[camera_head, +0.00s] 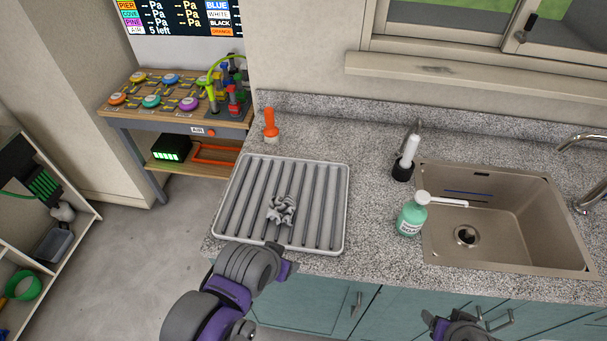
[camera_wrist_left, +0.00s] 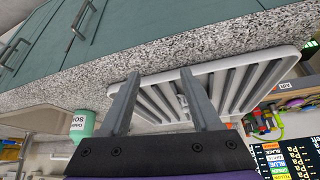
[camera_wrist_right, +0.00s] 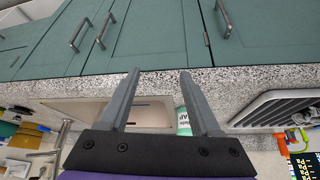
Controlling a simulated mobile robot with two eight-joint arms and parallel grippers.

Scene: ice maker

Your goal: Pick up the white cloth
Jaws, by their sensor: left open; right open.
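The white cloth (camera_head: 281,210) lies crumpled on the ribbed grey-white drying tray (camera_head: 343,200) on the counter. In the left wrist view a small part of the cloth (camera_wrist_left: 181,101) seems to show beside a finger; the rest is hidden. My left gripper (camera_head: 278,252) is at the tray's front edge, close in front of the cloth and apart from it. Its fingers are open and empty in the left wrist view (camera_wrist_left: 160,76). My right gripper (camera_head: 455,322) is low in front of the cabinets below the sink. In the right wrist view (camera_wrist_right: 160,75) it is open and empty.
A green soap bottle (camera_head: 411,216) stands between tray and sink (camera_head: 505,225). A dark holder with a white-handled brush (camera_head: 405,163) is behind it. An orange-topped shaker (camera_head: 270,124) stands behind the tray. A wooden bench (camera_head: 180,109) with coloured buttons is at back left. Teal cabinets (camera_head: 310,303) front the counter.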

